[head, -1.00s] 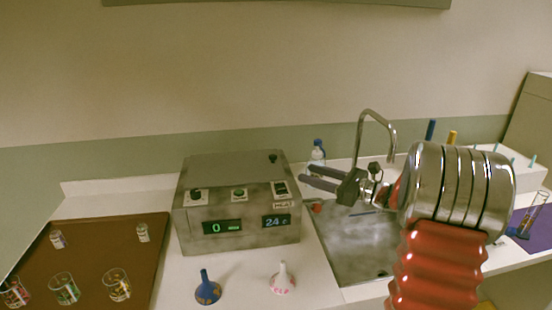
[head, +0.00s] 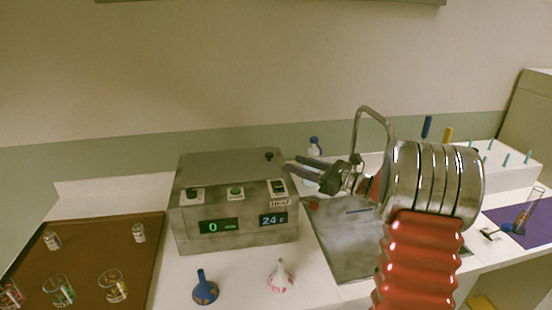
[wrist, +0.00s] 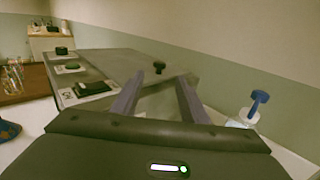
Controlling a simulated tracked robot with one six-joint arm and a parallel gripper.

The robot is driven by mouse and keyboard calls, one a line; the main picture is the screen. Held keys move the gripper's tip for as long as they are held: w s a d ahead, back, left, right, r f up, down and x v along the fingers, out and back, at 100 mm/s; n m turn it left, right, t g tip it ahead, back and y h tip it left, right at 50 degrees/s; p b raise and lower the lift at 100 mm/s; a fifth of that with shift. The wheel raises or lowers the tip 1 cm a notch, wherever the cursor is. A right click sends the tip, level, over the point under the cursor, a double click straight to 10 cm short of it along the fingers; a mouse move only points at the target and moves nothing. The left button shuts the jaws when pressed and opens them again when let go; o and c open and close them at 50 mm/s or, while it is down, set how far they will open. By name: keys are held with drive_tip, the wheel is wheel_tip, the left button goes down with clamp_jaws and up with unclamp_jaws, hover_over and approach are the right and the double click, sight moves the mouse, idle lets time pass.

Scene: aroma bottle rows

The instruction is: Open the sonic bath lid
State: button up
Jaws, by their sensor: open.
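The sonic bath (head: 235,235) is a grey metal box on the counter, with a display reading 0 and another reading 24 c. Its lid (head: 228,169) is the flat top and lies shut. A small black knob (head: 268,155) stands near the lid's back right; it also shows in the wrist view (wrist: 159,67). My gripper (head: 301,169) is open and empty, just right of the bath at about lid height. In the wrist view its two fingers (wrist: 158,88) point toward the knob, which lies beyond the tips and between them. Nothing is between the fingers.
A bottle with a blue cap (head: 314,148) stands behind my gripper. A brown tray (head: 90,245) with glassware is at left.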

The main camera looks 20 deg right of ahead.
sight(276, 163)
drive_tip(key=x, duration=0.8)
drive_tip(key=shift+w+a, duration=0.2)
drive_tip(key=shift+w, duration=0.1)
drive_tip(key=shift+c, duration=0.2)
clamp_jaws()
